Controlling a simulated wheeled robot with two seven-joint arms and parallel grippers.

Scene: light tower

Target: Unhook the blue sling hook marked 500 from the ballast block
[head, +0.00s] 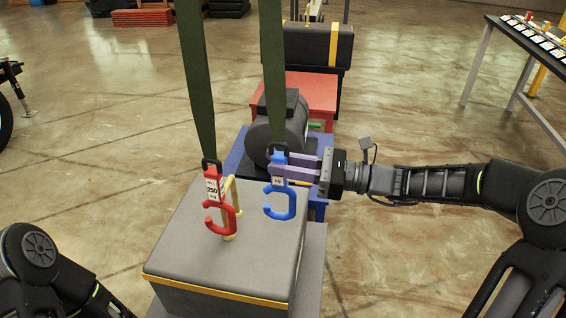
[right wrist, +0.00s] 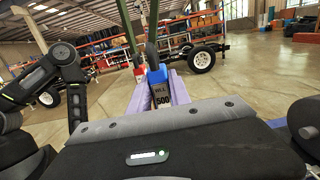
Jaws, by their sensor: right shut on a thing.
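The blue sling hook (head: 281,203) hangs from a dark green strap, and its label reads 500 in the right wrist view (right wrist: 161,92). My right gripper (head: 290,166) comes in from the right, its purple fingers shut on the hook's upper body. The hook's curve is to the right of the pale yellow lug (head: 230,192) and looks apart from it. The grey ballast block (head: 185,245), with a yellow stripe, lies below. A red hook (head: 222,215) on a second strap overlaps the lug; I cannot tell whether it is engaged. My left gripper is out of view.
The second green strap (head: 196,80) hangs left of the blue hook's strap (head: 272,70). Behind the block are a dark cylinder (head: 262,135) and a red stand (head: 310,92). A table with cards (head: 530,40) stands at the far right. The floor right of the block is open.

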